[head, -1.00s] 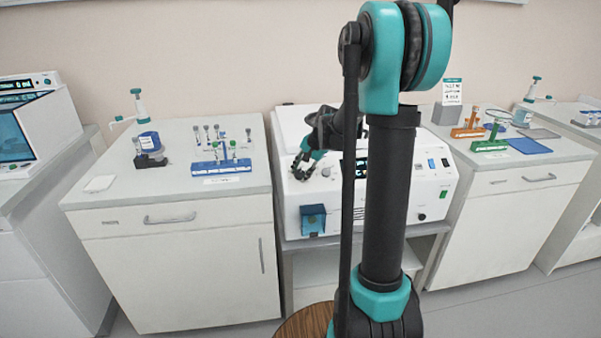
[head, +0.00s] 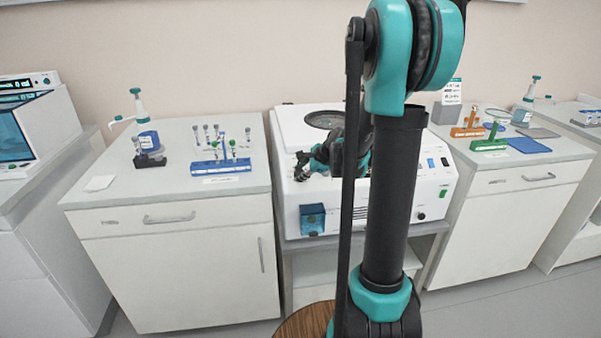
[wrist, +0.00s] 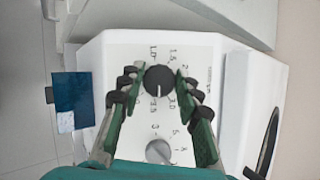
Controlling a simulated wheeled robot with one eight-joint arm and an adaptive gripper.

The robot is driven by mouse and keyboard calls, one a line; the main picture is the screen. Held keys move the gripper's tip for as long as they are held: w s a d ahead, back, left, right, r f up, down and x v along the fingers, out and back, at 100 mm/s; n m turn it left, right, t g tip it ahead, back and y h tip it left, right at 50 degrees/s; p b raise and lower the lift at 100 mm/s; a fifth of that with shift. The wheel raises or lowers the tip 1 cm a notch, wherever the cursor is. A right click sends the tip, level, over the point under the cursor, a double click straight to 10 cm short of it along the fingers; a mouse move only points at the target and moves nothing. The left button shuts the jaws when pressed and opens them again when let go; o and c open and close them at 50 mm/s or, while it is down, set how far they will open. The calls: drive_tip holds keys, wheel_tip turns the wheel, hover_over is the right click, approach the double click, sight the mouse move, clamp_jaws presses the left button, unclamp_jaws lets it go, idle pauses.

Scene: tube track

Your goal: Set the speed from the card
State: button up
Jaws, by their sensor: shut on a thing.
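My gripper (wrist: 156,88) is shut on the dark knob (wrist: 159,79) of the white machine (head: 405,205). In the wrist view its fingers lie on both sides of the knob. A numbered scale rings the knob, and a pale mark on it points toward the picture's bottom, near the 3.0 and 3.5 labels. A grey knob (wrist: 158,151) with its own scale sits below, between the gripper's arms. In the head view my gripper (head: 301,168) is at the machine's left front. The card (head: 452,91) stands at the back right; its print is too small to read.
A blue box (head: 312,219) is on the machine's left front; it also shows in the wrist view (wrist: 72,92). A blue tube rack (head: 220,166) and a pump bottle (head: 147,135) stand on the left bench. Orange and green racks (head: 489,145) stand on the right bench.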

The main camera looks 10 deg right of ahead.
drive_tip(key=shift+m+t, duration=0.4)
drive_tip(key=shift+m, duration=0.6)
drive_tip(key=o, duration=1.2)
drive_tip(key=shift+c, duration=0.2)
drive_tip(key=shift+s, duration=0.1)
drive_tip(key=v, duration=1.1)
drive_tip(key=shift+s+r, duration=0.25)
drive_tip(key=shift+r, duration=0.05)
drive_tip(key=shift+d, duration=0.1)
